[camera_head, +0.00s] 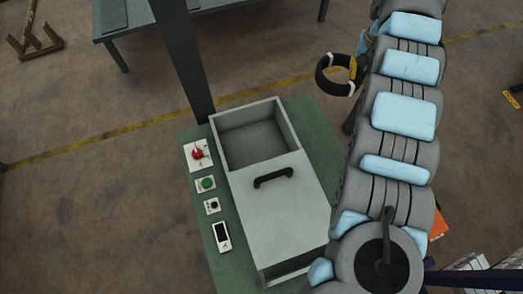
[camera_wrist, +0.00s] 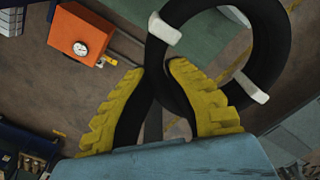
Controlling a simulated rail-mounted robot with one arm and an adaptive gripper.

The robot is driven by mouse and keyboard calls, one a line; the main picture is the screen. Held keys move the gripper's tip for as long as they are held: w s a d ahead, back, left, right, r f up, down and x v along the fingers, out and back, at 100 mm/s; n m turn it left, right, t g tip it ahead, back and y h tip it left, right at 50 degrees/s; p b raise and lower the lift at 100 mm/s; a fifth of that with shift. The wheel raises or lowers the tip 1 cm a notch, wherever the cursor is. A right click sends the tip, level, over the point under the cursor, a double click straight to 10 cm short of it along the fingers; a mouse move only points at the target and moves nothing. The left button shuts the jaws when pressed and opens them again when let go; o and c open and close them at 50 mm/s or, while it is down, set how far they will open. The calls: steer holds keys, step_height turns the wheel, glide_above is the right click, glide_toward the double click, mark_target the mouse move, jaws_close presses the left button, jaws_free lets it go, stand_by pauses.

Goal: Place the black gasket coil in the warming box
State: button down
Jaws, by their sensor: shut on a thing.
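The black gasket coil (camera_head: 323,80) is a black ring with pale ties. It hangs in the air to the right of and beyond the warming box, apart from it. My gripper (camera_head: 353,66) has yellow fingers and is shut on the coil's near side. In the wrist view, the coil (camera_wrist: 267,45) loops out beyond my gripper (camera_wrist: 157,70), with a strand between the fingers. The grey warming box (camera_head: 287,199) stands on a green bench. Its far part is open on top and looks empty. A flat cover with a black handle (camera_head: 273,177) spans the near part.
The green bench (camera_head: 320,140) carries a red knob (camera_head: 197,153), a green button (camera_head: 206,184) and a small display (camera_head: 222,236) left of the box. A dark post (camera_head: 183,60) rises behind the box's left side. An orange unit with a gauge (camera_wrist: 88,35) shows in the wrist view.

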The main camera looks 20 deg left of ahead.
steer(key=w+a+f+b, duration=0.1)
steer(key=w+a+f, duration=0.1)
steer(key=a+f, duration=0.1)
steer(key=shift+w+f+n, duration=0.15)
steer(key=shift+f+n, duration=0.15)
steer(key=shift+f, duration=0.5)
steer(key=shift+a+f, duration=0.15)
steer(key=shift+a, duration=0.05)
steer(key=shift+w+a+f+b, duration=0.1)
steer(key=shift+a+f+b, duration=0.15)
steer(key=shift+f, duration=0.3)
steer(key=shift+a+f+b, duration=0.1)
steer(key=shift+a+f, duration=0.2)
steer(key=shift+f, duration=0.25)
steer(key=shift+a+f, duration=0.3)
steer(key=shift+f, duration=0.05)
steer(key=shift+a+f, duration=0.25)
steer(key=shift+f, duration=0.35)
steer(key=shift+a+f+b, duration=0.1)
steer(key=shift+b, duration=0.2)
